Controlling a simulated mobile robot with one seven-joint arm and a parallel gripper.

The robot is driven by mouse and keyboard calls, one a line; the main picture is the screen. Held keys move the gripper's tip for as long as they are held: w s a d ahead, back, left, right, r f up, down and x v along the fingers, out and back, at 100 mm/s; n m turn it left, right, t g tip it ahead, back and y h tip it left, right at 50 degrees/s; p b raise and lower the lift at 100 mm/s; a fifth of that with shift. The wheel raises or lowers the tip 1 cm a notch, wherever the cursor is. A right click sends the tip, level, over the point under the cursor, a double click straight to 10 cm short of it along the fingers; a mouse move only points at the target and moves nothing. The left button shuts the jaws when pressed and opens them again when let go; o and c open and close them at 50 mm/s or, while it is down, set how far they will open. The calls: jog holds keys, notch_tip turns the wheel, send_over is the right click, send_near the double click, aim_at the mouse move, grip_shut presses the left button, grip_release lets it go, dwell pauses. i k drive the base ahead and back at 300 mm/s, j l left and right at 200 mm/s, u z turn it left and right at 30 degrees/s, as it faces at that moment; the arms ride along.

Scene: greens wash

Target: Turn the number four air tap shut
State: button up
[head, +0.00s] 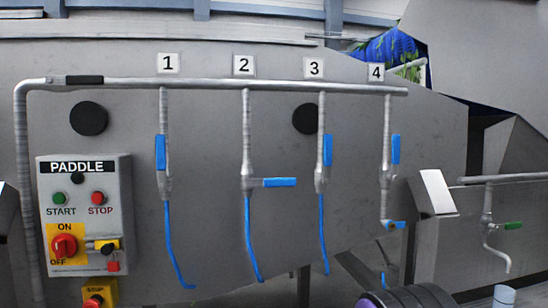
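The number four air tap has a blue lever handle (396,149) that stands upright, in line with its vertical grey pipe (386,120), just right of it. The white number 4 plate (376,73) is above it. The valve body (386,178) sits below the handle, and the pipe ends lower down in a short blue piece (396,224) pointing right. A little blue hose (386,281) shows further below. My gripper is not in view; a dark rounded part at the bottom edge looks like my arm, well below the tap.
Tap 1 handle (160,152) and tap 3 handle (327,150) are upright; tap 2 handle (280,182) lies crosswise. A paddle control box (116,225) is at left. A grey box (437,192) juts out right of tap four, before a green-handled tap (513,226).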

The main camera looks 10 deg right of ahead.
aim_at(396, 146)
jog(key=z, duration=0.9)
